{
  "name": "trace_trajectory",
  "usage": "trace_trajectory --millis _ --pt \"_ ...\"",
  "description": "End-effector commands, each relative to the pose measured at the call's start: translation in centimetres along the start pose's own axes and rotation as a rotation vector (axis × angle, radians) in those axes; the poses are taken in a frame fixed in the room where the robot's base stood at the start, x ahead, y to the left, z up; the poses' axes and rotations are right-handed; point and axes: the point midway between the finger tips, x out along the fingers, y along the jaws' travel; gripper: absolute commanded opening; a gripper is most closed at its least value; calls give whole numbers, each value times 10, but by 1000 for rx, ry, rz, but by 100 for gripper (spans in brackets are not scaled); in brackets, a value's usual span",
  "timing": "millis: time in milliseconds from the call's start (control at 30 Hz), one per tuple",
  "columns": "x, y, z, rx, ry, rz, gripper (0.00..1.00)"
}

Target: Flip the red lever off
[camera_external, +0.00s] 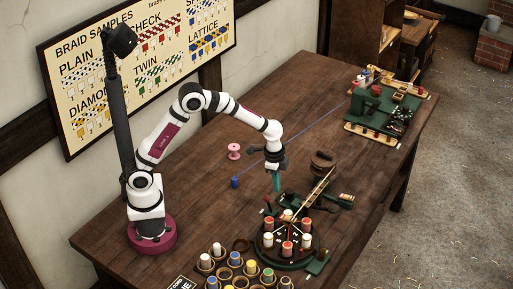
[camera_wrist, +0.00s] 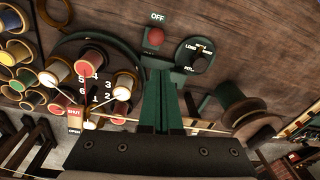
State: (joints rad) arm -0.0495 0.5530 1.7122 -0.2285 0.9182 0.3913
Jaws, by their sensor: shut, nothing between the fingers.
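The red lever's round red knob (camera_wrist: 155,38) shows in the wrist view, just below a white OFF label (camera_wrist: 157,17) on the dark green machine. My gripper (camera_wrist: 161,76) has its green fingers together and empty. Its tips point at the lever base, a little below the red knob in that picture, and appear apart from it. In the external view my gripper (camera_external: 277,188) points down above the machine, near its back left edge.
A pink spool (camera_external: 234,151) and a blue spool (camera_external: 235,182) stand on the table. Bare wood (camera_external: 325,105) is free behind.

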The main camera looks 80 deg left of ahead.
Motion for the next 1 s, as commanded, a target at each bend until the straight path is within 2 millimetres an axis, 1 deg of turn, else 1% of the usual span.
trace_trajectory --millis 33,100,200,300,400,833,867,933,967,1000 --pt "-11 -1 4 -1 2 -2 0" --pt "-23 -2 10 -1 3 -2 0" --pt "-37 -4 16 -1 4 -2 0" --pt "-44 -4 20 0 2 -1 0" --pt "-48 -4 21 0 3 -1 0" --pt "-50 -2 22 0 2 -1 0" --pt "-54 1 26 -1 0 -2 0" --pt "-76 19 47 -9 -14 -7 0" --pt "-88 31 61 -15 -24 -10 0" --pt "-104 50 85 -24 -41 -14 0"
